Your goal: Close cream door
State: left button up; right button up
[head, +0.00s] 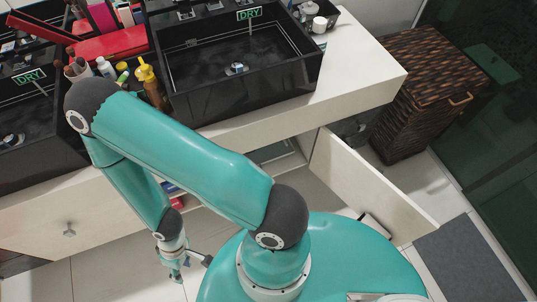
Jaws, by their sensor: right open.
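The cream door (368,186) stands swung open from the cabinet under the counter, right of centre. Its lower part runs behind my teal body. A small pale and dark piece (374,224) shows beside the door's lower edge; I cannot tell what it is. My right gripper (177,271) hangs low at the left of my body, pointing down over the floor. It is open, empty and well apart from the open door. My left gripper is not in view.
The cream counter (368,72) carries two black sinks (240,95), with bottles and a red box between them. A closed cream front with a knob (69,230) is at lower left. A brown woven hamper (425,85) stands right of the door; a grey mat (468,262) lies at lower right.

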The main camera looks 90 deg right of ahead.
aim_at(364, 188)
jog(key=z, duration=0.05)
jog(key=k, duration=2.45)
jog(key=z, duration=1.35)
jog(key=i, duration=0.45)
jog(key=z, duration=0.05)
jog(key=k, duration=0.5)
jog(key=z, duration=0.2)
jog(key=i, duration=0.45)
